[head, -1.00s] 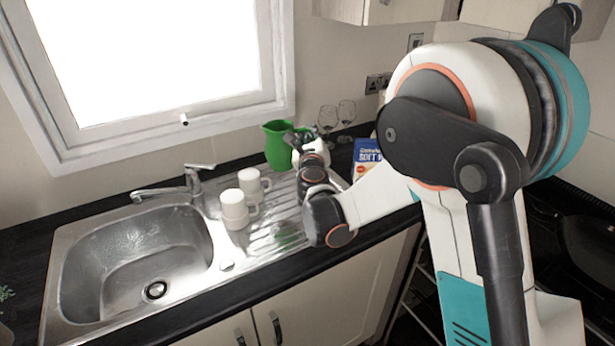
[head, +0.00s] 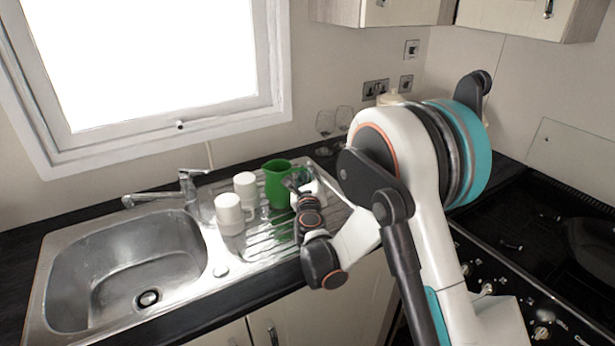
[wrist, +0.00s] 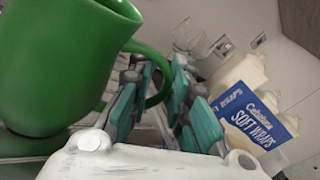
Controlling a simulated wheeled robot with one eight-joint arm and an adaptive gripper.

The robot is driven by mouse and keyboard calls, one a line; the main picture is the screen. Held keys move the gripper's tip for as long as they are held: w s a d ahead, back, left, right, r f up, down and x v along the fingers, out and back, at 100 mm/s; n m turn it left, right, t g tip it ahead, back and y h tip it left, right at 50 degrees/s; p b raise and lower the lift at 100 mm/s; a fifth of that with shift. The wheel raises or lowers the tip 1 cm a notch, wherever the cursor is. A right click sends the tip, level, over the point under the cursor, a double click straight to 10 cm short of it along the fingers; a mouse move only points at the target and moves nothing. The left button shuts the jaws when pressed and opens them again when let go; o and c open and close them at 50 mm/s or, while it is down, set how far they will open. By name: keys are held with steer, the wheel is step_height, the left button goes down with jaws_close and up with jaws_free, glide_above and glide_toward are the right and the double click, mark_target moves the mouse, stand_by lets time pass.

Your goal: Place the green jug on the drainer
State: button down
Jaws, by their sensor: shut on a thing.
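The green jug (head: 276,184) is upright over the ribbed metal drainer (head: 262,246), to the right of the white mugs. I cannot tell whether its base touches the drainer. My gripper (head: 295,182) is at the jug's right side, shut on its handle. In the wrist view the jug (wrist: 55,70) fills the left side. Its curved handle passes between the teal finger pads of my gripper (wrist: 160,105). My arm hides part of the drainer's right side.
Two white mugs (head: 230,211) (head: 245,184), or small stacks of them, stand on the drainer left of the jug. The sink basin (head: 120,265) is empty. Wine glasses (head: 325,124) stand behind. A blue soft wraps box (wrist: 250,122) shows in the wrist view.

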steer(key=shift+f, duration=0.1)
steer(key=c, duration=1.5)
jaws_free()
steer(key=shift+s+r, duration=0.2)
steer(key=shift+r, duration=0.05)
steer(key=s, duration=0.7)
steer(key=s+d, duration=0.1)
steer(key=s, duration=0.3)
steer(key=shift+s+p, duration=0.35)
steer(key=shift+p, duration=0.05)
